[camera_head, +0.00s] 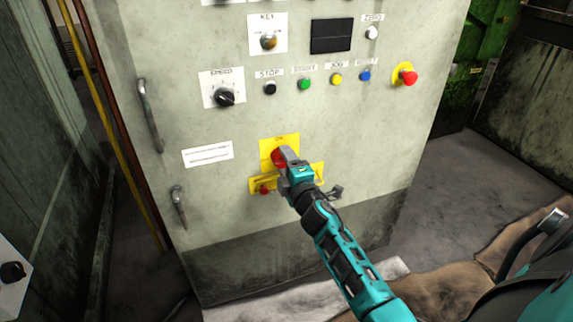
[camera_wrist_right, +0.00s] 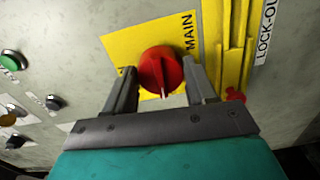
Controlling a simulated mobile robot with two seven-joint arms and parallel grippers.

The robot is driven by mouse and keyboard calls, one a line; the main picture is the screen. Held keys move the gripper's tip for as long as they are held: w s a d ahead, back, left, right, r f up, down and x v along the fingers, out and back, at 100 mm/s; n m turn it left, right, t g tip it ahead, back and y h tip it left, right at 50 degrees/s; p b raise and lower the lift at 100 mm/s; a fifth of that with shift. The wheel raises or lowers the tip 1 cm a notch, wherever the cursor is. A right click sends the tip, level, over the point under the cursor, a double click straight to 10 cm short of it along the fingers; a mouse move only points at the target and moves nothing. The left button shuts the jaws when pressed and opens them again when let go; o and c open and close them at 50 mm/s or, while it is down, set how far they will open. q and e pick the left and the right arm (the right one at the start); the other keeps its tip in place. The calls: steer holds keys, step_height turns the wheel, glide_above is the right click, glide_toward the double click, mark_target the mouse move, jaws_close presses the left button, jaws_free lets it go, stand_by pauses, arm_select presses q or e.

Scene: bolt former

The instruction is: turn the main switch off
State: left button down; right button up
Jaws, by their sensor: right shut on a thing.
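The main switch is a red rotary knob (camera_head: 279,157) on a yellow plate (camera_head: 272,142) low on the grey control cabinet. My right gripper (camera_head: 286,156) is at the knob and covers part of it in the head view. In the right wrist view the red knob (camera_wrist_right: 160,70) sits between the two grey fingers (camera_wrist_right: 160,84), one on each side, and the gripper is shut on it. A white pointer mark shows on the knob's lower edge in that view. The plate reads MAIN. My left gripper is not in view.
A yellow lock-out bar (camera_head: 312,178) with a small red part (camera_head: 264,189) lies just below the switch. Above are the speed knob (camera_head: 224,97), several push buttons and a red emergency stop (camera_head: 407,77). Door handles (camera_head: 150,115) stick out at left. Floor shows at right.

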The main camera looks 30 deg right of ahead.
steer(key=shift+r+n, duration=0.1)
steer(key=shift+n, duration=0.4)
steer(key=o, duration=1)
steer(key=v, duration=1.2)
steer(key=shift+p, duration=0.35)
steer(key=shift+a, duration=0.1)
